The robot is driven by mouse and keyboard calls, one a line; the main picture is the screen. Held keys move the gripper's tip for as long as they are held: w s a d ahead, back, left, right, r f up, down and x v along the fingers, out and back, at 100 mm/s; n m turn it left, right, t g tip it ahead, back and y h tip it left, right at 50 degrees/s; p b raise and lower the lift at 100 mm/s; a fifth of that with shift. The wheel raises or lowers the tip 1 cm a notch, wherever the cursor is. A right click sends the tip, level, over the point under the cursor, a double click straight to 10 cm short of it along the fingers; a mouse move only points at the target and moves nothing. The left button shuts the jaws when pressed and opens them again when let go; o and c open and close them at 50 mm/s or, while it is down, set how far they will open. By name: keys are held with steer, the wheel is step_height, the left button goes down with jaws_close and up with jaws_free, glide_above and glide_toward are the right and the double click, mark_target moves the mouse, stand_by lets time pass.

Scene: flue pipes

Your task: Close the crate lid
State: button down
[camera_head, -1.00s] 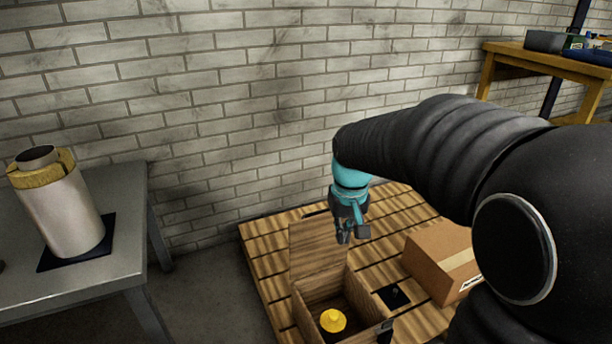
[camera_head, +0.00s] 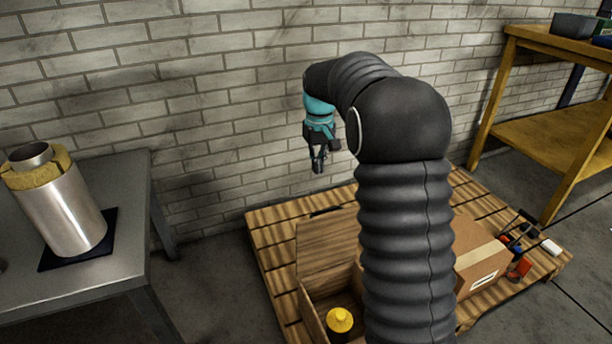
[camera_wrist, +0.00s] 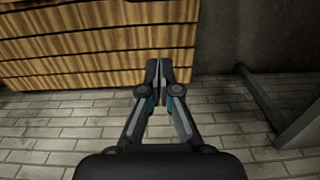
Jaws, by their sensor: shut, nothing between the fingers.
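The wooden crate (camera_head: 312,309) stands on the pallet, with a yellow-topped object (camera_head: 340,320) inside it. Its lid (camera_head: 325,246) is open and stands up at the crate's back side, towards the wall. My arm hides the crate's right part. My gripper (camera_head: 318,171) is shut and empty, pointing down, above and behind the lid near the brick wall. In the wrist view my gripper (camera_wrist: 158,66) shows its fingertips together with nothing between them; the crate and lid are not clearly seen there.
The slatted pallet (camera_head: 270,238) lies by the wall. A cardboard box (camera_head: 482,262) and small tools (camera_head: 518,266) sit on its right. A grey metal table (camera_head: 125,190) with a silver pipe (camera_head: 62,212) is at left. A yellow wooden bench (camera_head: 540,145) stands at right.

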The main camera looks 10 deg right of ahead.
steer(key=s+f, duration=0.3)
steer(key=f, duration=0.6)
steer(key=shift+s+d+f, duration=0.25)
steer(key=shift+s+d, duration=0.1)
